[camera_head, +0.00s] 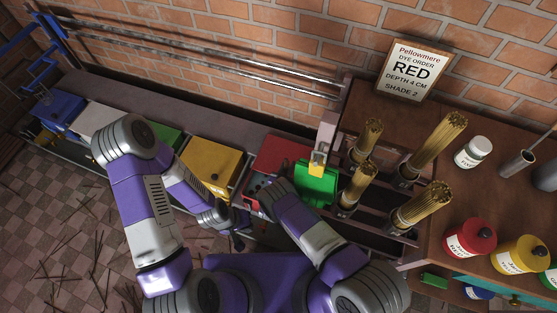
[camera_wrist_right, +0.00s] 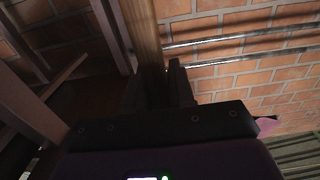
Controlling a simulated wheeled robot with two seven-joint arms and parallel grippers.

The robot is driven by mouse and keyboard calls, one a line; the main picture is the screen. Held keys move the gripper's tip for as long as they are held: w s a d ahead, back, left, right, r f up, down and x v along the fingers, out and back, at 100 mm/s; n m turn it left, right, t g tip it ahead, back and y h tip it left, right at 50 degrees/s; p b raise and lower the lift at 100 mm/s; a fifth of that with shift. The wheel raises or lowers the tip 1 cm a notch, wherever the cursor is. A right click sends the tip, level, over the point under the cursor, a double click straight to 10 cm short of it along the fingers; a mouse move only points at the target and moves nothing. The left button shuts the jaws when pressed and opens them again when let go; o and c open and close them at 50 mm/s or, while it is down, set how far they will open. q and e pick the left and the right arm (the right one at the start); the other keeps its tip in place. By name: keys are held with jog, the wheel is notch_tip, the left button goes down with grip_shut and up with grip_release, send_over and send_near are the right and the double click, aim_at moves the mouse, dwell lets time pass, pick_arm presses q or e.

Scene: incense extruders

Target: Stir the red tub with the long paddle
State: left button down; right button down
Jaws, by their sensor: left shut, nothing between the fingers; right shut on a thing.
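The red tub (camera_head: 280,150) stands at the right end of the row of coloured boxes in the head view, partly covered by my right arm. My right gripper (camera_wrist_right: 160,92) is shut on a wooden shaft (camera_wrist_right: 142,38), taken to be the long paddle's handle, which runs up out of the right wrist view. The paddle's lower end is hidden, so I cannot tell whether it is in the tub. My left gripper (camera_head: 239,236) is shut and empty, in front of the yellow box, left of the red tub.
Yellow (camera_head: 211,165), green (camera_head: 166,137), white (camera_head: 97,121) and blue (camera_head: 58,111) boxes line the left. A green block (camera_head: 316,184) and stick bundles (camera_head: 439,140) stand right of the tub. A sign (camera_head: 413,69) reads RED, depth 4 cm, shade 2. Jars (camera_head: 470,238) stand far right.

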jog(key=shift+s+d, duration=0.35)
jog(key=shift+d, duration=0.5)
jog(key=shift+a, duration=0.1)
jog(key=w+a+b, duration=0.5)
jog(key=a+b, duration=0.2)
jog(key=a, duration=0.6)
jog(key=shift+w, duration=0.15)
jog(key=shift+d, duration=0.15)
